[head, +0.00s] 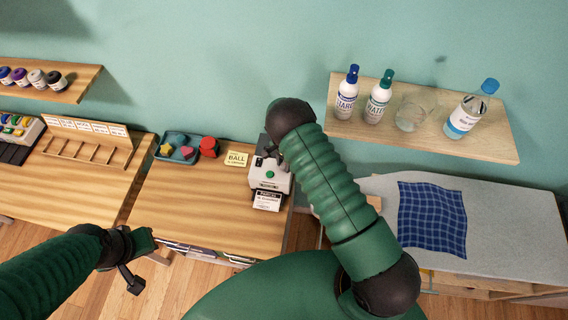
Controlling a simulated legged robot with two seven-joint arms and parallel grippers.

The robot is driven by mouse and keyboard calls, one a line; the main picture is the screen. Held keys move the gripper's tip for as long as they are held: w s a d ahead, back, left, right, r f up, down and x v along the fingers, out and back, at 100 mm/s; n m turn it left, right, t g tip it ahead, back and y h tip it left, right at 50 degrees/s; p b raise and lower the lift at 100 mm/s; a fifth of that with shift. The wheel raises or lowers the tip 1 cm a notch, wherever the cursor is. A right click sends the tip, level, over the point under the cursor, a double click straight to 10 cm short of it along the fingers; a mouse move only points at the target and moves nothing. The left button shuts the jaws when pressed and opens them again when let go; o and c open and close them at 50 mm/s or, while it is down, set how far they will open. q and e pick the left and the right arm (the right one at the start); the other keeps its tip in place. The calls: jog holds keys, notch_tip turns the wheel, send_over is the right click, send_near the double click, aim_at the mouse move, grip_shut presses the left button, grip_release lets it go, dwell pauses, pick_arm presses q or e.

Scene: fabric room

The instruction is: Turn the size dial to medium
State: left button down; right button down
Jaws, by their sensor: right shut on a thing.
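A white and dark machine (272,182) with a green round button (270,174) stands near the right end of the wooden table, a printed card (267,201) at its front. My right gripper (268,152) is at the top of the machine, shut on what appears to be the size dial. The dial itself is hidden by the gripper and wrist, so its setting cannot be read. My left gripper (138,262) is low at the left, in front of the table's front edge and away from the machine. Its finger gap is unclear.
Left of the machine are a yellow note (236,159), a red object (209,147) and a blue tray (177,148) with shapes. A wall shelf (440,140) with bottles and a glass is at the right. A blue checked cloth (432,218) lies on a grey surface below.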

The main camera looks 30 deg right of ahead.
jog(key=shift+w+f+n+b, duration=0.1)
jog(key=shift+f+n+b, duration=0.05)
jog(key=shift+n+b, duration=1.95)
jog(key=shift+b, duration=0.15)
jog(key=shift+d+n+b, duration=0.1)
jog(key=shift+n+b, duration=0.8)
jog(key=shift+n, duration=0.2)
jog(key=shift+r+n+b, duration=0.2)
jog(key=shift+n+b, duration=0.45)
jog(key=shift+n, duration=0.45)
jog(key=c, duration=1.1)
grip_release()
